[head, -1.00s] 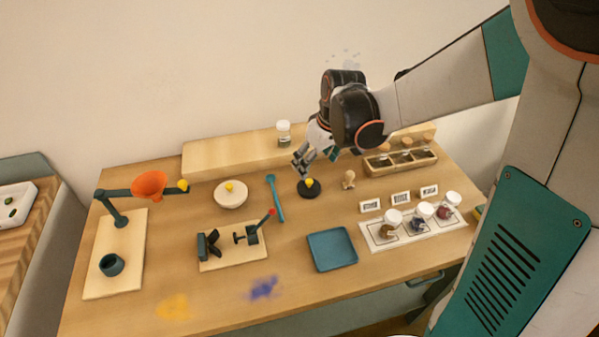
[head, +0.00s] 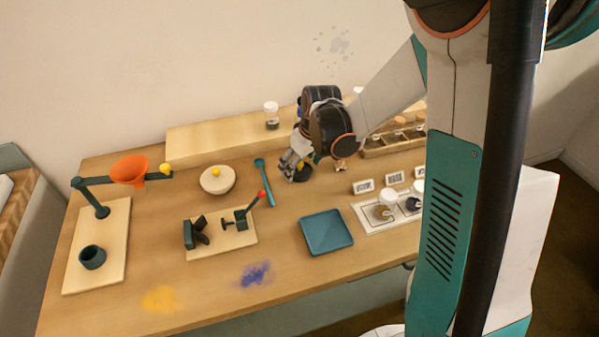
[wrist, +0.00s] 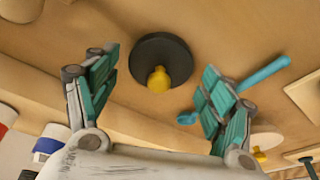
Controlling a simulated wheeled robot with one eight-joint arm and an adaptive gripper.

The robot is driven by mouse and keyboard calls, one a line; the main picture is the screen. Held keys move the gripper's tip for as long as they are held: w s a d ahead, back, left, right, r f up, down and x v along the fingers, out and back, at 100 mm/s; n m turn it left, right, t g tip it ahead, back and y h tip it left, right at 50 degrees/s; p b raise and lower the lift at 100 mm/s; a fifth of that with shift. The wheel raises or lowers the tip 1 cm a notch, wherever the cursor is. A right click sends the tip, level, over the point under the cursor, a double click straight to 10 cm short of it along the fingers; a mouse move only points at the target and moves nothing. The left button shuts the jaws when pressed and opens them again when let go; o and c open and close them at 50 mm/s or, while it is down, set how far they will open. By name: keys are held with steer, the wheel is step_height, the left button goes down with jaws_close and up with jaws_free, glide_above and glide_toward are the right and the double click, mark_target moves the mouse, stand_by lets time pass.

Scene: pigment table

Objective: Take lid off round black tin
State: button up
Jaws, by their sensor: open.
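The round black tin (head: 305,175) stands on the table near the back middle, partly hidden behind my gripper in the head view. In the wrist view the tin (wrist: 150,47) shows from above as a black disc with a yellow knob (wrist: 159,79) on its lid. The lid's seam with the tin cannot be made out. My gripper (head: 289,172) is open and empty, close to the tin. In the wrist view my gripper's teal fingers (wrist: 158,78) are spread on either side of the knob, with no visible contact.
A teal spoon (head: 264,182) lies left of the tin, and a pale bowl (head: 230,181) with a yellow knob stands beyond it. A small wooden stamp (head: 341,165) and a compartment box (head: 379,150) are to the right. A blue tray (head: 327,232) lies in front.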

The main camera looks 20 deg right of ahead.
steer(key=c, duration=1)
steer(key=shift+s, duration=0.1)
steer(key=shift+c, duration=0.2)
